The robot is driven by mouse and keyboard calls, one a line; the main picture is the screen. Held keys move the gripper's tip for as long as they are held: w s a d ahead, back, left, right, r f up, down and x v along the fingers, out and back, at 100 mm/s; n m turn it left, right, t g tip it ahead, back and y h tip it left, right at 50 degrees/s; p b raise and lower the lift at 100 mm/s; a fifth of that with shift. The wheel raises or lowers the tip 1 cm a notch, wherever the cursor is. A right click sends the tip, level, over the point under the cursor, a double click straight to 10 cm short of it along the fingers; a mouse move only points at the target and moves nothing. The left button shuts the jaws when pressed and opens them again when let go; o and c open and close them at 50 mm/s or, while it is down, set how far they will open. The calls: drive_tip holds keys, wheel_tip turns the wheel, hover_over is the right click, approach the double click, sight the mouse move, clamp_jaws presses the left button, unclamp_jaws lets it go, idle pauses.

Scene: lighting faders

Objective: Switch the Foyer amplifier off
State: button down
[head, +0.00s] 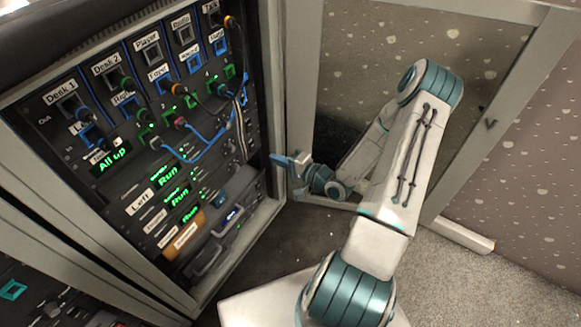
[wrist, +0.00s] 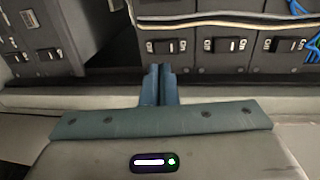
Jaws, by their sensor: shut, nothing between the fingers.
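In the head view the open rack (head: 268,200) stands at left, its front covered in panels, jacks and cables. Low on it, several small green displays read "Run" (head: 168,177), beside white labels, one reading "Left" (head: 139,203). My gripper (head: 279,160) is shut and empty, by the rack's right edge, pointing left. In the wrist view my gripper (wrist: 159,70) reaches toward dark boxes with rocker switches, one at left (wrist: 165,46), one in the middle (wrist: 228,45), one at right (wrist: 284,44). Their settings are unclear.
Blue cables (head: 205,152) hang across the rack front. An orange label or block (head: 185,235) sits low on it. In the wrist view pale and dark cables (wrist: 215,19) run above the switches, and a grey ledge (wrist: 60,98) lies below. The carpet (head: 470,285) is clear.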

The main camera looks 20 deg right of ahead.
sight(254, 150)
drive_tip(key=b+x, duration=0.1)
drive_tip(key=x, duration=0.5)
drive_tip(key=shift+w+a+b, duration=0.1)
drive_tip(key=shift+w+b, duration=0.1)
drive_tip(key=shift+b, duration=0.2)
